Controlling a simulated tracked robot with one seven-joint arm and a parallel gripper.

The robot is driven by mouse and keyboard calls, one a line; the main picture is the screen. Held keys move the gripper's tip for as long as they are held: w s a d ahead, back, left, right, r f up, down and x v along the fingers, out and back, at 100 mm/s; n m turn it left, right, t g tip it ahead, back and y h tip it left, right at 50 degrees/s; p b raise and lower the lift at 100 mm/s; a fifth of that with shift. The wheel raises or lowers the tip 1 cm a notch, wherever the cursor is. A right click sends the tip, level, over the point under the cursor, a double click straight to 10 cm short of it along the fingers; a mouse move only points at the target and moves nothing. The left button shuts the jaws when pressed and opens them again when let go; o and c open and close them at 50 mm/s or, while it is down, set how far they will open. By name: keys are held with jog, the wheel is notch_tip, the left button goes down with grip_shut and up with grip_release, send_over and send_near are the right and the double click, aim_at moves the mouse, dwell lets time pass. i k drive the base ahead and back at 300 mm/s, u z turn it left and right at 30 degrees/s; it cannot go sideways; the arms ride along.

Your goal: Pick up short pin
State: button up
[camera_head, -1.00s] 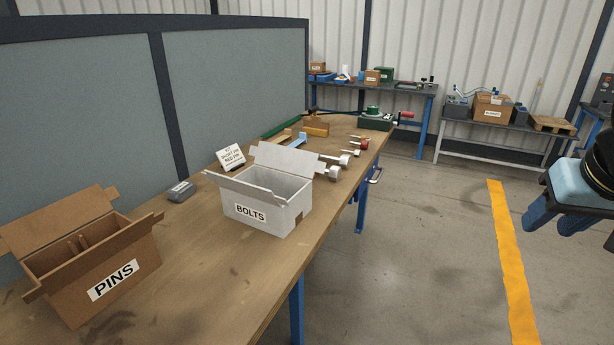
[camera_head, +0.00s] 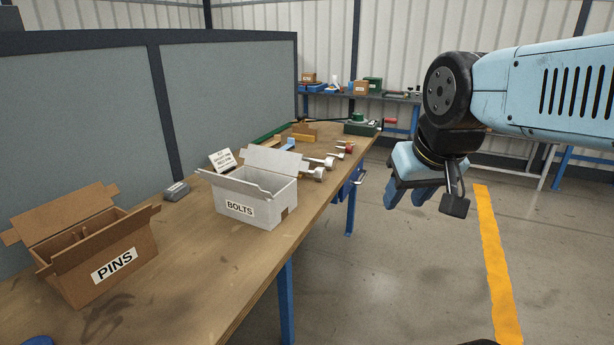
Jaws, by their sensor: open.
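The cardboard box labelled PINS (camera_head: 148,246) stands open on the workbench at the left. A few brown pin-like shapes (camera_head: 76,238) show inside it; I cannot tell which is the short pin, and the box walls hide the rest. My gripper (camera_head: 407,196) hangs at the right, over the floor beyond the bench's right edge. It points downward, open and empty, well apart from the PINS box.
A white open box labelled BOLTS (camera_head: 268,212) stands mid-bench between my gripper and the PINS box. Silver-headed parts (camera_head: 317,172) lie further back. A grey panel (camera_head: 225,95) borders the bench's left side.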

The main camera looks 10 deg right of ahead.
aim_at(320, 174)
jog(key=u, duration=0.1)
jog(key=i, duration=1)
jog(key=z, duration=0.1)
